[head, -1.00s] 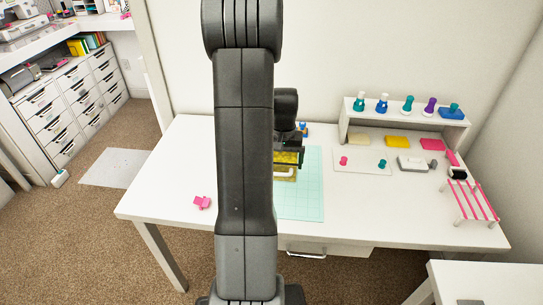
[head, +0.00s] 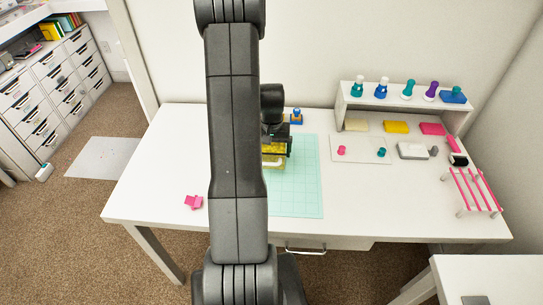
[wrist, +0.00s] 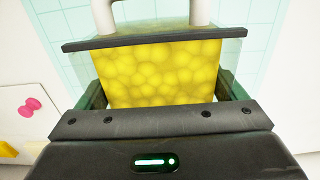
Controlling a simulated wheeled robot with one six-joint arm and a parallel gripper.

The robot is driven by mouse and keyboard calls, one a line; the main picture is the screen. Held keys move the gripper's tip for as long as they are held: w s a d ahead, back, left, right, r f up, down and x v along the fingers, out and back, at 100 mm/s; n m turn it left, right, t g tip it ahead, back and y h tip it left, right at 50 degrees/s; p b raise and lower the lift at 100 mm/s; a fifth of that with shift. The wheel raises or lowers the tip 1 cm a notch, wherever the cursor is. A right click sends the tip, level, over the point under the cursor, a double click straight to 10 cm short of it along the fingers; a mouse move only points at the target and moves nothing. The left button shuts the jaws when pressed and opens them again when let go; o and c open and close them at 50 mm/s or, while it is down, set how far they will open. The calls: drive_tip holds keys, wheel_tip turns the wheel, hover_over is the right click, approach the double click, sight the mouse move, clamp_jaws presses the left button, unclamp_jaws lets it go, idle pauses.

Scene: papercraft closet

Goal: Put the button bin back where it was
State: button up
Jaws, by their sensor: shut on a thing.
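The button bin is a clear box full of yellow round buttons with a white handle. In the wrist view the bin (wrist: 158,75) fills the middle, with its handle toward the top edge. My gripper (head: 277,148) is shut on it, with a dark green finger at each side. In the head view the bin (head: 273,150) is over the back left part of the teal cutting mat (head: 295,190), partly hidden by my arm. I cannot tell whether it touches the mat.
The white desk (head: 160,170) holds a pink piece (head: 193,202) at left and a blue stamp (head: 297,116) behind the mat. At right are a shelf (head: 345,98) with several stamps, ink pads, and a pink-barred rack (head: 474,190). The desk's left part is mostly clear.

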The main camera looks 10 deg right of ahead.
sight(271, 152)
drive_tip(key=shift+f, duration=1.6)
drive_tip(key=shift+f, duration=0.1)
drive_tip(key=shift+f, duration=0.15)
drive_tip(key=o, duration=1.2)
drive_tip(key=shift+r, duration=0.2)
